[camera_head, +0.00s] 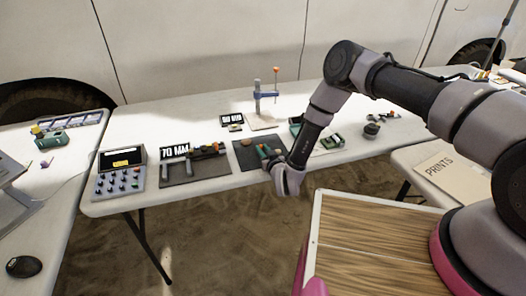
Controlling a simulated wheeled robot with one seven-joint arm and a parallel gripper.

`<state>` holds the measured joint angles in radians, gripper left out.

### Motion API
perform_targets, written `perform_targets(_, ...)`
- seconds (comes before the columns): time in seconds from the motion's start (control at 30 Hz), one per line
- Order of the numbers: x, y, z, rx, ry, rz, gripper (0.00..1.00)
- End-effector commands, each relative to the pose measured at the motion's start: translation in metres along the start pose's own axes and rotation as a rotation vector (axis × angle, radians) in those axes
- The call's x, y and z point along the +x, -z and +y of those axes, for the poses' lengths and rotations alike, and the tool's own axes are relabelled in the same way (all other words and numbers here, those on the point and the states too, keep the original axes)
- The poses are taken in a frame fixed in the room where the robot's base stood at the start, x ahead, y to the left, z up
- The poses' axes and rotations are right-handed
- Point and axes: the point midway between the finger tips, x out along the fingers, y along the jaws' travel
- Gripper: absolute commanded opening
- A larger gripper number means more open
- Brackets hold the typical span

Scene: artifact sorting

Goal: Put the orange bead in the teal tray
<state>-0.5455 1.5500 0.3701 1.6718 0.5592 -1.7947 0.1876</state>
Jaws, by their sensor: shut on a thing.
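My gripper (268,156) is at the front edge of the long white table, over or beside a dark mat (243,144). I cannot make out the orange bead for certain. A small dark teal container (296,122), perhaps the teal tray, stands behind my forearm and is partly covered by it.
A grey keypad box (120,174), a "70 MM" sign (174,153) and a second mat (192,170) with tools lie to the left. A "PRINTS" folder (443,172) lies on the right table. Sandy ground shows below.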

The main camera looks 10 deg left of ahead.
Motion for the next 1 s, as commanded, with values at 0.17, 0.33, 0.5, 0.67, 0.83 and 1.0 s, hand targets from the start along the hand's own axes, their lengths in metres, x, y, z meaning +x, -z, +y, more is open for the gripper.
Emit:
perform_targets(0.17, 0.001, -0.005, 0.0, 0.0, 0.0, 0.001, 0.0)
perform_targets(0.33, 0.001, -0.007, 0.001, 0.0, -0.001, 0.0, 0.0)
perform_targets(0.5, 0.001, -0.008, 0.001, 0.0, -0.001, 0.0, 0.37)
perform_targets(0.67, 0.001, -0.008, 0.001, 0.0, -0.001, 0.0, 0.37)
perform_targets(0.83, -0.002, -0.005, 0.001, 0.0, -0.001, 0.0, 0.37)
perform_targets(1.0, -0.029, -0.006, 0.002, 0.0, -0.002, -0.004, 0.37)
